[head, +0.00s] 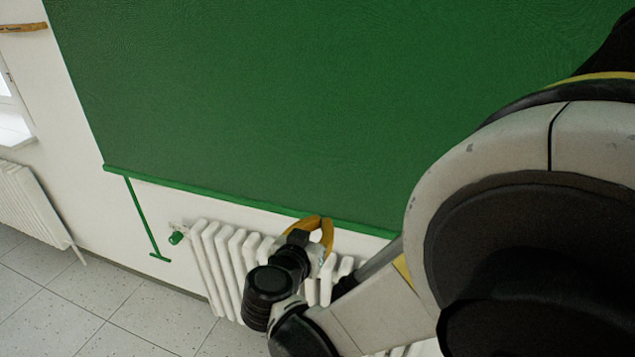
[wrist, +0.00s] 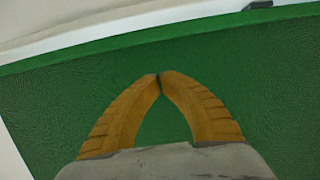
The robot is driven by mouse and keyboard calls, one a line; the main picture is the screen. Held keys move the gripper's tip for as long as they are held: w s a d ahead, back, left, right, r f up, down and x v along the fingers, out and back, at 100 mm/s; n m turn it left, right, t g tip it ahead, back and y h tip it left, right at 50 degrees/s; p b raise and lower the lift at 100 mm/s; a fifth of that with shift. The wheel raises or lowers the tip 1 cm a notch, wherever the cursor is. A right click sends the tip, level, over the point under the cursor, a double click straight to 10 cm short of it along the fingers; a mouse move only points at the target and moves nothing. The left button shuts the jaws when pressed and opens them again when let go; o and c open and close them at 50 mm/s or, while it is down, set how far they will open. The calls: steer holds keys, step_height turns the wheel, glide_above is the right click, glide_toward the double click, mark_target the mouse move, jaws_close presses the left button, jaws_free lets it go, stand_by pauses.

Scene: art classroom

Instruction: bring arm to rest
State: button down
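My gripper (head: 326,222) has yellow-orange fingers and shows in the lower middle of the head view, in front of the green board's lower edge and above the white radiator. In the wrist view my gripper (wrist: 159,76) has its two fingertips touching, with only the green board seen through the gap behind them. It is shut and holds nothing that I can see. My arm reaches in from the right side of the head view, its large joint covering much of that side.
A large green board (head: 240,90) hangs on the white wall. A white radiator (head: 228,262) stands below it, partly hidden by my arm. Another radiator (head: 30,208) is at the far left under a window. Tiled floor (head: 60,312) is clear at the lower left.

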steer(key=s+d+n+g+y, duration=0.2)
steer(key=s+d+g, duration=0.4)
steer(key=d, duration=0.7)
steer(key=s+d+n+y, duration=0.2)
steer(key=s+y, duration=0.1)
steer(key=s, duration=1)
steer(key=shift+s+r+g+y, duration=0.3)
steer(key=shift+r+y, duration=0.1)
steer(key=shift+r, duration=0.05)
